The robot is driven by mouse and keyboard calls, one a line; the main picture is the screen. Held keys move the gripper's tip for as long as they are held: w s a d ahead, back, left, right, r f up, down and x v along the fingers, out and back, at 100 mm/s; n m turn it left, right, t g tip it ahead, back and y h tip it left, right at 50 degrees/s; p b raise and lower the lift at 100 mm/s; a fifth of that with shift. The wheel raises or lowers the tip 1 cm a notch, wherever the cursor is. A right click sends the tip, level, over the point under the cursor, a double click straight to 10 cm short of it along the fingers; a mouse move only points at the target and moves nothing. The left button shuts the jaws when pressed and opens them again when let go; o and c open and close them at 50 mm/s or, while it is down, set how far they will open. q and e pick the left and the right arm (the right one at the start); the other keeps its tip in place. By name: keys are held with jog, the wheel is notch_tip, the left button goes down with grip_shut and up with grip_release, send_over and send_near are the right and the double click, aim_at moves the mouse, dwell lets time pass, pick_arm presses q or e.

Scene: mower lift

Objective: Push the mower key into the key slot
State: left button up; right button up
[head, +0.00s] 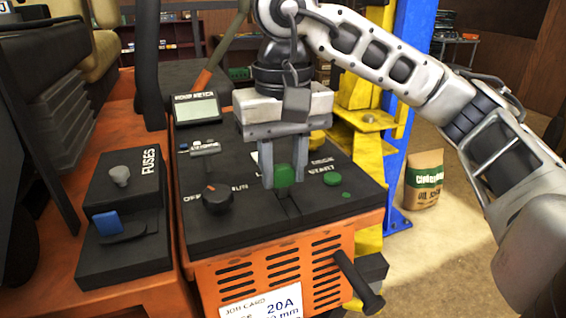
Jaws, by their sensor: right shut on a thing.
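My right gripper (284,182) points down over the black control panel (235,235), with its fingers on either side of a green piece. This green piece, which looks like the head of the mower key (283,175), is held between the fingertips just above or at the panel surface. A dark slot-like line (287,204) shows in the panel just below it. The key's lower end and the key slot's opening are hidden or too small to tell, so I cannot tell whether the key is inside. My left gripper is out of view.
Around the gripper are a black knob (217,199), a green START button (332,179), a small display (196,108) and a small lever (204,148). A FUSES box (125,245) with a blue piece (107,222) stands at left. A yellow-and-blue lift post (405,60) rises behind right.

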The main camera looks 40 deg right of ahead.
pick_arm(q)
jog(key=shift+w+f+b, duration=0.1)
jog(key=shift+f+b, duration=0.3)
jog(key=shift+b, duration=0.25)
pick_arm(e)
jog(key=shift+f, duration=0.8)
jog(key=o, duration=1)
jog(key=shift+o, duration=0.2)
jog(key=shift+r, duration=0.1)
pick_arm(q)
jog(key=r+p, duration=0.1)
jog(key=p, duration=0.2)
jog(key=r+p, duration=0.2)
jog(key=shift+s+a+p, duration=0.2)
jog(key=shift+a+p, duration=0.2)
pick_arm(e)
notch_tip(320, 180, up, 16)
